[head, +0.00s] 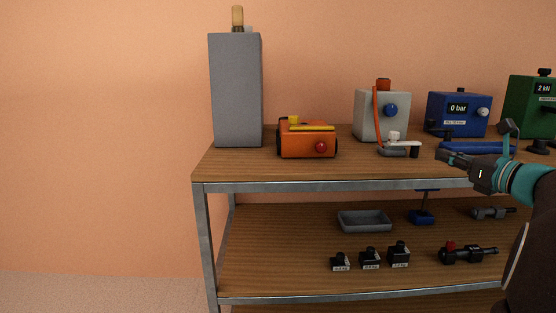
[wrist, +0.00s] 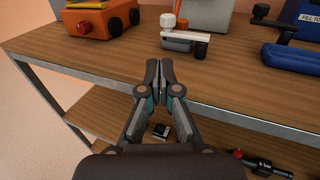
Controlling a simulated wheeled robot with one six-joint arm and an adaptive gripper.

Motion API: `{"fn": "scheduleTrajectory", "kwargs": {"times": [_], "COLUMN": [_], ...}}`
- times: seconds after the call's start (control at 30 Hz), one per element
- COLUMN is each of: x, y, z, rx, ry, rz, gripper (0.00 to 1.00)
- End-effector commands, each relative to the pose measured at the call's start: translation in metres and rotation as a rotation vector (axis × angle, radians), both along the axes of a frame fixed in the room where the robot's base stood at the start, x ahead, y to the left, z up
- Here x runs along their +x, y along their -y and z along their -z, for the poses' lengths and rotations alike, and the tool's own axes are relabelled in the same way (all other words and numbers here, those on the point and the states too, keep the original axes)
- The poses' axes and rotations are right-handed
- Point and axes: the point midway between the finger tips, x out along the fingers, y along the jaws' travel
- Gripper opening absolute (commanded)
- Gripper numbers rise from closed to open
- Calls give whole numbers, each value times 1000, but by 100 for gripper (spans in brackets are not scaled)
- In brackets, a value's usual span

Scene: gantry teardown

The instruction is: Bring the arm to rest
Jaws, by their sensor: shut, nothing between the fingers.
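My arm reaches in from the right edge of the head view, with my gripper (head: 445,155) at the front of the bench's upper shelf (head: 260,171). In the wrist view my gripper (wrist: 160,66) is shut, its fingertips together with nothing between them. It appears in front of the shelf's front edge, and touches nothing that I can see. The closest thing ahead of it in the wrist view is a small grey device with a white knob and a pale lever (wrist: 186,38).
An orange box (head: 305,140), a grey column (head: 236,90), a light grey unit (head: 381,115), a blue gauge box (head: 458,113) and a green box (head: 533,103) stand on the upper shelf. The lower shelf holds a tray (head: 364,222) and small black weights (head: 370,258).

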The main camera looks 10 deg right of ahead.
Motion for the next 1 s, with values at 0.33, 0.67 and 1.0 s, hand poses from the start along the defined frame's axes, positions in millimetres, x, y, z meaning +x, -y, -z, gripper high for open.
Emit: {"fn": "scheduleTrajectory", "kwargs": {"times": [0.33,0.67,1.0], "x": [-15,-122,-217], "y": [-173,-305,-322], "z": [62,155,217], "rx": [-579,-1477,-2319], "ry": [-161,-114,211], "rz": [-331,-887,-1410], "gripper": [0,0,0]}}
